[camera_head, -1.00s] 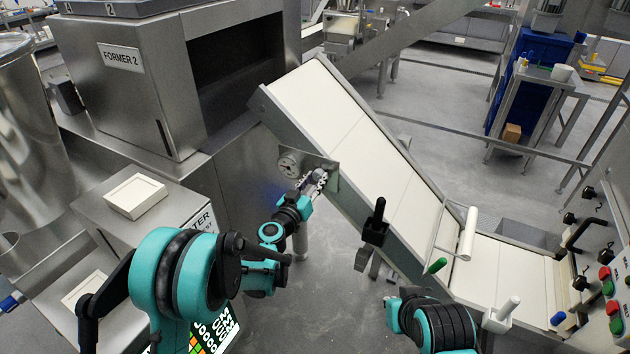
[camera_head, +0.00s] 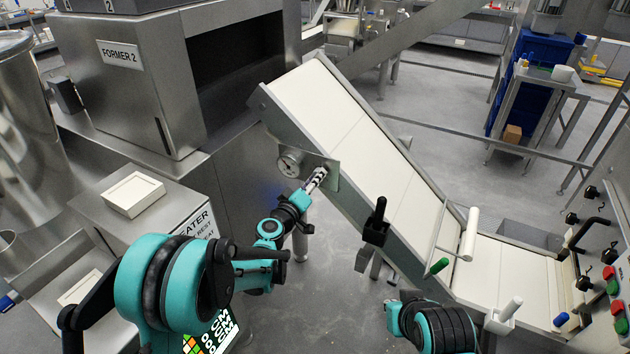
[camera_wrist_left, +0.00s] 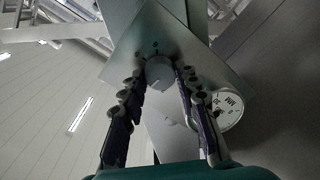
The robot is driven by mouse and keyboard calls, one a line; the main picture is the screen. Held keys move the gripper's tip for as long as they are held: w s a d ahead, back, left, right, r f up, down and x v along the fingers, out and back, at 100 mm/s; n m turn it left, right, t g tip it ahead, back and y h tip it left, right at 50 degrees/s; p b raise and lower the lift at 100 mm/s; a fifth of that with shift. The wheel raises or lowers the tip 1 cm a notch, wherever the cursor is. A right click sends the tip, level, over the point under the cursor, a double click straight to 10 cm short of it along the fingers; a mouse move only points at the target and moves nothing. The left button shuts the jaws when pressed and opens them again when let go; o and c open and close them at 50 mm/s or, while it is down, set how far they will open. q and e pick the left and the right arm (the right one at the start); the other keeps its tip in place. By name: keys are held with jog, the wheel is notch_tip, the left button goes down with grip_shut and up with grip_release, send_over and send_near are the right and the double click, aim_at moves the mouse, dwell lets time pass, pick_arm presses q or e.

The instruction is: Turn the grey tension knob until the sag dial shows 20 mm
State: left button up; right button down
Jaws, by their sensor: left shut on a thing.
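The grey tension knob (camera_wrist_left: 159,73) is round and sits on a metal plate in the left wrist view, with small dark marks above it. My left gripper (camera_head: 320,176) reaches up to the plate on the conveyor's side; its two fingers (camera_wrist_left: 158,82) are on either side of the knob and shut on it. In the head view the fingers mostly hide the knob. The sag dial (camera_head: 290,163), white and round, is just left of the gripper; it also shows in the left wrist view (camera_wrist_left: 229,109). Its needle reading is too small to tell.
The inclined conveyor (camera_head: 345,125) with a pale belt runs down to the right. A black lever (camera_head: 377,218) and a green-tipped handle (camera_head: 437,266) stand along its near side. The Former 2 machine (camera_head: 135,90) is at the left. Bare floor lies below the conveyor.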

pick_arm(q)
jog(key=shift+n, duration=0.5)
jog(key=o, duration=1.2)
jog(key=shift+c, duration=0.2)
jog(key=v, duration=1.2)
